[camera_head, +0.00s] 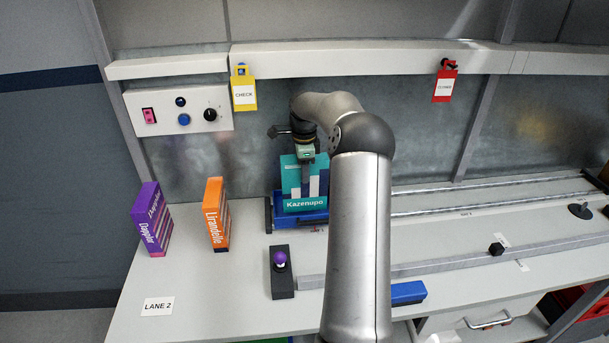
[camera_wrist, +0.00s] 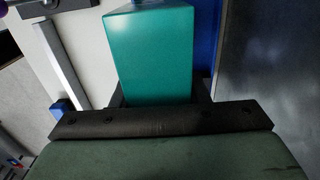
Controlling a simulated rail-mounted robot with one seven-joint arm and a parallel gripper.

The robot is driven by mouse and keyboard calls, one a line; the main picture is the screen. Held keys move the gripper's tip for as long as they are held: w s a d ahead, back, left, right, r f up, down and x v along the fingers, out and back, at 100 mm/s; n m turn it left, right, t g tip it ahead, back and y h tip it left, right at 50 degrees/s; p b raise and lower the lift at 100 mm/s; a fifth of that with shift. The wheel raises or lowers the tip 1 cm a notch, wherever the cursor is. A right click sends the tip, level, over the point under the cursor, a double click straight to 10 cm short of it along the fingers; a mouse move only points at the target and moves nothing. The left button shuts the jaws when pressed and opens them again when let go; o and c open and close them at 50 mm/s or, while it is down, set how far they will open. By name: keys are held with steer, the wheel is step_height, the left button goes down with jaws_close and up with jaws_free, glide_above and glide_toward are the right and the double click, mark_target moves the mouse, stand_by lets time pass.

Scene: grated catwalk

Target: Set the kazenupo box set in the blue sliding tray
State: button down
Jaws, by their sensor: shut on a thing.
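The teal Kazenupo box set (camera_head: 292,176) is upright at the blue sliding tray (camera_head: 312,217), its name label facing the front. My gripper (camera_head: 306,160) is above it, shut on its upper part. The box's base meets the tray's front wall in the head view, and I cannot tell whether it rests on the tray floor. In the wrist view the teal box (camera_wrist: 155,58) stands between the dark fingers (camera_wrist: 160,98), with a blue strip of the tray (camera_wrist: 207,40) beside it. My arm hides the area right of the tray.
A purple Dapplor box (camera_head: 152,218) and an orange Lirandelle box (camera_head: 216,214) stand to the left. A dark block with a purple knob (camera_head: 281,262) is in front of the tray. A grey bar (camera_head: 450,262) and rails (camera_head: 480,200) run right. A control panel (camera_head: 180,110) is behind.

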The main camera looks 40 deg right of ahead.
mark_target(296, 196)
steer(key=shift+w+d+f+p, duration=0.1)
steer(key=shift+d+f+p, duration=0.1)
steer(key=shift+f, duration=0.7)
steer(key=shift+w+d+f+p, duration=0.1)
steer(key=shift+f+p, duration=0.05)
steer(key=shift+f, duration=0.85)
steer(key=c, duration=0.8)
jaws_free()
steer(key=shift+f, duration=0.1)
